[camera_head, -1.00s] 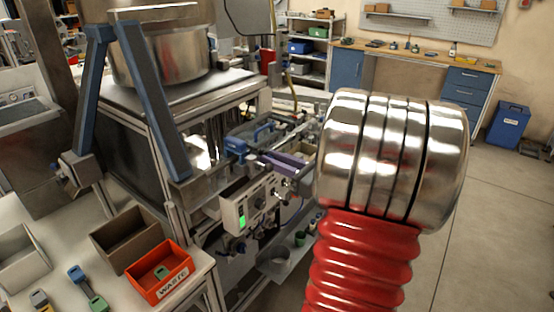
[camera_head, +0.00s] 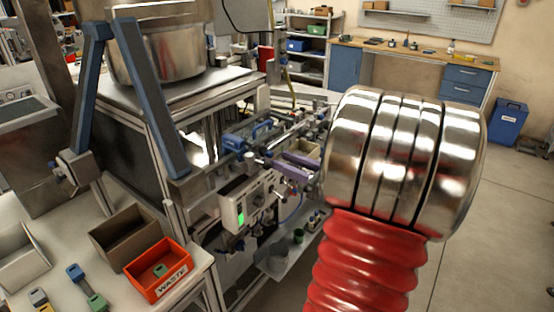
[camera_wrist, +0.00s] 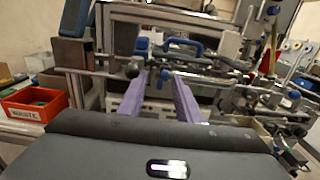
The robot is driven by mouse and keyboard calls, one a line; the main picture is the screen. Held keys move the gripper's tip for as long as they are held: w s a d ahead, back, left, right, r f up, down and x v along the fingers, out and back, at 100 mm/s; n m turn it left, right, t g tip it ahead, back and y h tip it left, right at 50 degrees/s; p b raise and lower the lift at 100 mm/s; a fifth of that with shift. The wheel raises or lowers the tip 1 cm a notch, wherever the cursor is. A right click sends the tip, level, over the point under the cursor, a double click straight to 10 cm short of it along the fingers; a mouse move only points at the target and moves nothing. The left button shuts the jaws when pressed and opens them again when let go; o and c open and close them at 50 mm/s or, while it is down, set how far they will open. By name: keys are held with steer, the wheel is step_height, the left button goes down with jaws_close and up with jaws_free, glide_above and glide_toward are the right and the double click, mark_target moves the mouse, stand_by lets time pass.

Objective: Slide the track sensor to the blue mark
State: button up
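My gripper (camera_head: 284,163) shows two purple fingers in front of the machine's rail assembly (camera_head: 290,135). In the wrist view the fingers of my gripper (camera_wrist: 160,76) stand apart, with nothing clearly held between them. The rails and metal fittings (camera_wrist: 195,68) lie just beyond the tips; I cannot tell whether they touch. A blue handle (camera_wrist: 182,44) sits above the fingertips, and a blue knob (camera_wrist: 141,44) is to its left. The handle also shows in the head view (camera_head: 261,128). I cannot tell which fitting is the track sensor, nor make out the blue mark.
A control box with a green display (camera_head: 240,208) is below the rails. An orange WASTE bin (camera_head: 160,290) and a brown bin (camera_head: 125,240) stand on the left bench. A blue slanted post (camera_head: 150,100) rises beside the machine. A lower shelf (camera_head: 280,262) holds small containers.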

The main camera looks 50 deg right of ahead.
steer(key=s, duration=0.9)
steer(key=shift+s+d, duration=0.2)
steer(key=shift+d, duration=0.25)
steer(key=w+a+f+n+g+y, duration=0.1)
steer(key=w+a+n+g+y, duration=0.2)
steer(key=a, duration=0.4)
steer(key=w+a+f+n+g+y, duration=0.1)
steer(key=w+a+n+g, duration=0.1)
steer(key=a+n, duration=0.3)
steer(key=w+a+f+n+g+y, duration=0.2)
steer(key=a+n+g, duration=0.1)
steer(key=a, duration=0.5)
steer(key=s+a+n+g+h, duration=0.2)
steer(key=a+n+h, duration=0.2)
steer(key=a+n, duration=0.4)
steer(key=s+a+n+g+h, duration=0.2)
steer(key=a+n, duration=0.6)
steer(key=n, duration=0.7)
steer(key=shift+s+a+n+h, duration=0.35)
steer(key=shift+s+n+h, duration=0.05)
steer(key=shift+h, duration=0.5)
